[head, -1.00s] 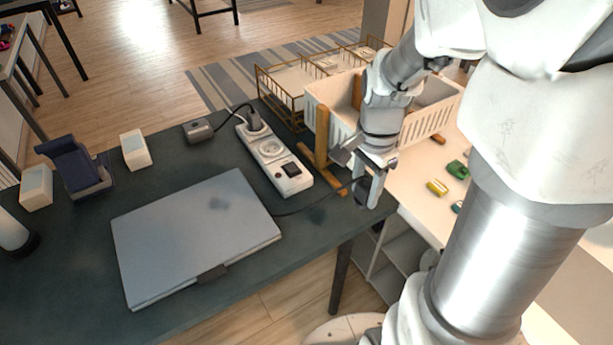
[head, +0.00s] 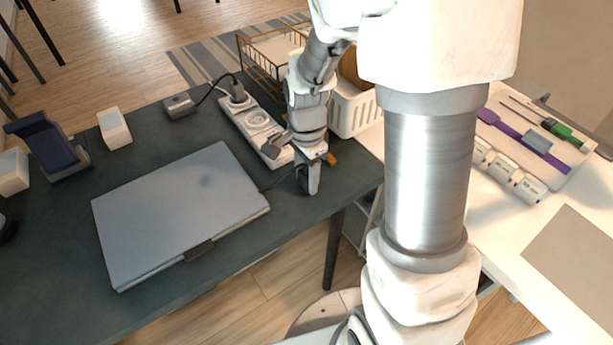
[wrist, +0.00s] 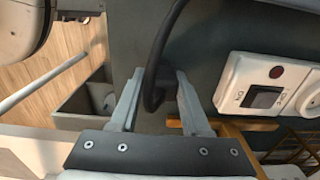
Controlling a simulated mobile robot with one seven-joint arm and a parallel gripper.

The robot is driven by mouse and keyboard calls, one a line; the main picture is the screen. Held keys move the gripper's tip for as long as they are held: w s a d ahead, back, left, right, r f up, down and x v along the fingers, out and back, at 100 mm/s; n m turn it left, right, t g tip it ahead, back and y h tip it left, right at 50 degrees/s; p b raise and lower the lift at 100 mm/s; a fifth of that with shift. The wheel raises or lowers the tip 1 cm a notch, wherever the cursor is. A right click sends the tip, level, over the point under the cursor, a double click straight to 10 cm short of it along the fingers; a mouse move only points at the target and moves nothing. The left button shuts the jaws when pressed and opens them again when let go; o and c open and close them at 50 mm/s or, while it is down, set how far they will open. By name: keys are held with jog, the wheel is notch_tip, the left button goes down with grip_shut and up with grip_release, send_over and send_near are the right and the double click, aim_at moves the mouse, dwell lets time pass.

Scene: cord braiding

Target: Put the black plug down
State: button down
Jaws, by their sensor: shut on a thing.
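My gripper (head: 309,186) is low over the right front part of the dark table, to the right of the laptop (head: 180,210). It is shut on the black plug, whose thin black cord runs left toward the laptop. In the wrist view, the plug's black cord (wrist: 165,50) loops down between the two fingers of my gripper (wrist: 158,100). The plug body is mostly hidden by the fingers, and I cannot tell whether it touches the table. The white power strip (head: 257,124) lies just behind and left of my gripper; its switch end also shows in the wrist view (wrist: 245,85).
Another black plug (head: 238,92) sits in the strip's far end, its cord leading to a grey adapter (head: 180,105). A white basket (head: 352,112) and a wooden piece (head: 331,159) are close behind my gripper. The table's front edge is close by.

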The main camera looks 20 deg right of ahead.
jog(key=shift+f, duration=0.15)
jog(key=shift+c, duration=1.8)
grip_release()
jog(key=shift+r, duration=0.2)
